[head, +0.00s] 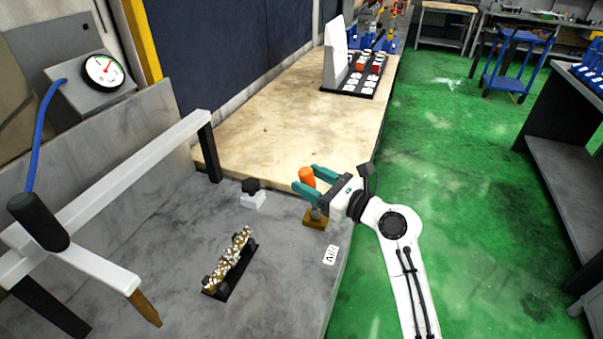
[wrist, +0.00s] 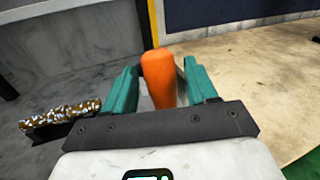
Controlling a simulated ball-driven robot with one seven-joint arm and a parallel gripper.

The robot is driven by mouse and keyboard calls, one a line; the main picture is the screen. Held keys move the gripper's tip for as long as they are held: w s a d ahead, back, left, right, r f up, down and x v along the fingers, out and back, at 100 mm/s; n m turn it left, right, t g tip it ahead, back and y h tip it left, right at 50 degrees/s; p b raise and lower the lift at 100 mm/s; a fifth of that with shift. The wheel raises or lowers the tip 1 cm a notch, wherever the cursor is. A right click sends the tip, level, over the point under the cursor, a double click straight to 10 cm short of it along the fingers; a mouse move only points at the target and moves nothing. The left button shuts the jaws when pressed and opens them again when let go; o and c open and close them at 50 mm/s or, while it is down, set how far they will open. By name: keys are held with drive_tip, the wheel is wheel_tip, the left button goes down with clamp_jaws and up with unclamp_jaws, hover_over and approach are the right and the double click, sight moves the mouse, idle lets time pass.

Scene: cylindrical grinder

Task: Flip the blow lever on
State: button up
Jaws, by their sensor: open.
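The blow lever has an orange knob (head: 307,176) on a brown base block (head: 315,219) at the right edge of the grey bench, beside a small white label reading "AIR" (head: 330,255). My gripper (head: 305,181) is open, with teal fingers at the knob. In the wrist view the orange knob (wrist: 158,78) stands between the two fingers of my gripper (wrist: 161,85), with a visible gap on the right side. Whether the left finger touches it I cannot tell. The lower part of the lever is partly hidden by my gripper.
A speckled part on a dark holder (head: 230,268) and a black knob on a white block (head: 252,192) stand on the bench. A white beam frame (head: 120,190) spans the left. A dial gauge (head: 104,71) is at upper left. A wooden table (head: 270,125) lies beyond.

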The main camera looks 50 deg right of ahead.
drive_tip(key=shift+w, duration=1.45)
clamp_jaws()
